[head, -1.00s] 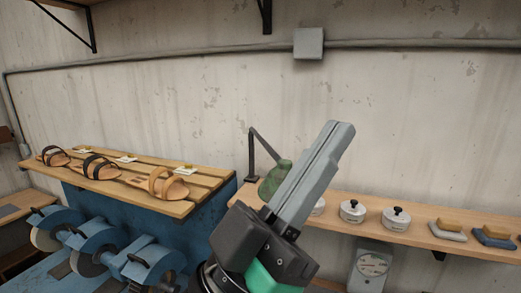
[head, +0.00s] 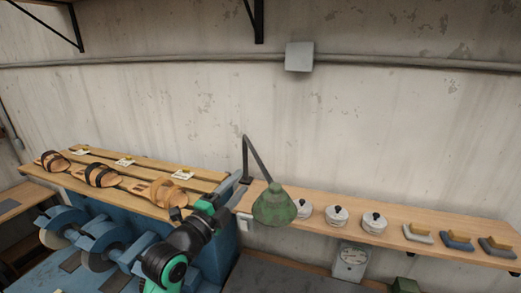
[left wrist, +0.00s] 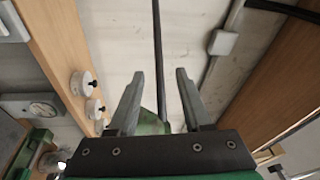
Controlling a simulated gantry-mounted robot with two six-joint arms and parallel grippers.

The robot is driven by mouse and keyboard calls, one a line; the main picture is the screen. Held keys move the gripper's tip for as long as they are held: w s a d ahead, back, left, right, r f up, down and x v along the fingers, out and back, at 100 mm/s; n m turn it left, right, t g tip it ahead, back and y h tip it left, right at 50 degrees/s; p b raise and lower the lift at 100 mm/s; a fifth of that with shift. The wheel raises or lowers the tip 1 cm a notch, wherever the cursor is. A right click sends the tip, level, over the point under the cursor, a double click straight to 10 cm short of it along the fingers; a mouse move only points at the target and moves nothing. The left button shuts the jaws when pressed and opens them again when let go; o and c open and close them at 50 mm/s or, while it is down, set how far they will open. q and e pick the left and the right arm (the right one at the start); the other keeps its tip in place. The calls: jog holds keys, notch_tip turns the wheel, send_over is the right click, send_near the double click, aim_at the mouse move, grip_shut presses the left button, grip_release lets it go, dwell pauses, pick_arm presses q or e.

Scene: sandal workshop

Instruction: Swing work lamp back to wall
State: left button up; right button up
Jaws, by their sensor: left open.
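The work lamp has a dark jointed arm (head: 257,158) and a green shade (head: 274,205). Its post stands at the left end of the wooden wall shelf, and the shade hangs in front of the shelf. My left gripper (head: 236,187) is open, just left of the shade in the head view. In the left wrist view, the dark lamp arm (left wrist: 158,50) runs between the spread fingers of the gripper (left wrist: 159,74). Part of the green shade (left wrist: 150,123) shows low between them, partly hidden by the gripper body. Contact cannot be told. My right gripper is not in view.
The wooden shelf (head: 390,219) holds several white lidded pots and brushes. A slatted rack (head: 125,168) with sandals is at left, above blue grinding machines (head: 100,238). A grey box (head: 299,56) and pipe run along the wall.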

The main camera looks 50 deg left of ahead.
aim_at(259, 159)
pick_arm(q)
jog(key=shift+x, duration=5.8)
jog(key=shift+f, duration=0.15)
grip_shut()
